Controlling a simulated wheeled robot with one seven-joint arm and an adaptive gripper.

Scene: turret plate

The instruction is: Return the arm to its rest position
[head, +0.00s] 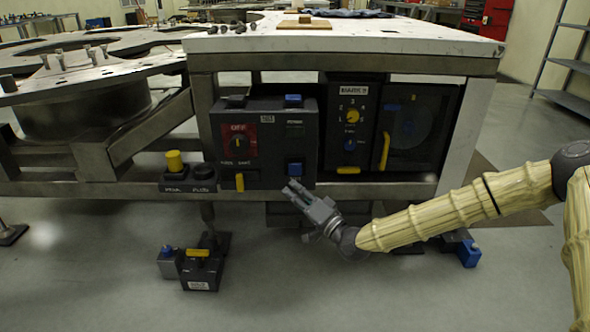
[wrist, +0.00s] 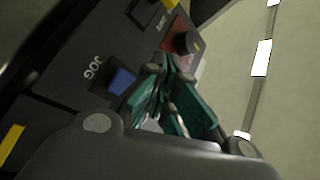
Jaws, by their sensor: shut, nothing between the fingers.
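My gripper (head: 292,190) is shut and empty. In the head view it is at the end of my arm, pointing up and left in front of the lower right of the dark control box (head: 265,135). Its fingertips appear close below the blue button (head: 295,168). I cannot tell whether they touch the box. In the wrist view the teal finger pads of my gripper (wrist: 172,85) are close together. A blue button (wrist: 122,80) labelled JOG is left of them, and a dark knob (wrist: 186,43) on a red panel is beyond them.
The box sits in the metal frame of a white-topped bench (head: 350,40). The yellow button (head: 174,160) is at its left. A foot pedal unit (head: 200,270) stands on the floor. A blue-ended block (head: 468,253) lies under my arm. Open floor (head: 330,300) lies in front.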

